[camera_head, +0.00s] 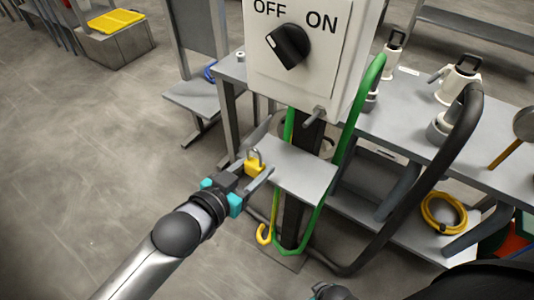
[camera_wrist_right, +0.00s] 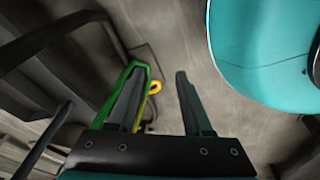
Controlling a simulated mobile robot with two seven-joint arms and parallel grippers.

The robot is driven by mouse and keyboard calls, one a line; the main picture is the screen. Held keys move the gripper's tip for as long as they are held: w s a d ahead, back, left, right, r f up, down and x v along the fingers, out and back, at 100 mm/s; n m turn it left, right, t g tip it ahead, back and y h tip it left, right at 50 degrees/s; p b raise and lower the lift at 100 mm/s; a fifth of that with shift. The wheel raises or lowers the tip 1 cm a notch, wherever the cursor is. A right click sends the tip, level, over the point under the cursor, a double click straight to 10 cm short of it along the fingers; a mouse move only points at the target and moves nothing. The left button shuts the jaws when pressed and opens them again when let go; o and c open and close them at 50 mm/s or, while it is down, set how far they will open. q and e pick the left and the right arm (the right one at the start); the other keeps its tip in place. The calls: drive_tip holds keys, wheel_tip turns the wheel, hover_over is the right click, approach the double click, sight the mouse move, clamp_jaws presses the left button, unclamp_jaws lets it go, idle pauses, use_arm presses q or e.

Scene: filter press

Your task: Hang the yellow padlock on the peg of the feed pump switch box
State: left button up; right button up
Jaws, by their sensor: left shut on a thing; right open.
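My left gripper (camera_head: 257,170) is shut on the yellow padlock (camera_head: 254,166), shackle upward. It holds the padlock below and left of the peg, by the left edge of a small grey shelf. My right gripper (camera_wrist_right: 160,82) is open and empty in the right wrist view.
The small grey shelf (camera_head: 300,172) is below the box. A green hose (camera_head: 349,135) loops around the post, and a thick black hose (camera_head: 458,140) curves at right. A grey bench (camera_head: 400,125) holds several fittings. Open floor (camera_head: 90,160) lies at left.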

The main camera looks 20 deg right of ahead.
use_arm(q)
drive_tip(key=shift+s+a+r+p, duration=0.55)
drive_tip(key=shift+a+r+p, duration=0.15)
drive_tip(key=shift+p, duration=0.25)
use_arm(e)
drive_tip(key=shift+s+d+f, duration=0.3)
drive_tip(key=shift+s+d, duration=0.4)
drive_tip(key=shift+s, duration=0.25)
drive_tip(key=shift+s+d+f, duration=0.3)
drive_tip(key=shift+s+d, duration=0.4)
drive_tip(key=shift+s, duration=0.25)
use_arm(q)
drive_tip(key=shift+f, duration=0.1)
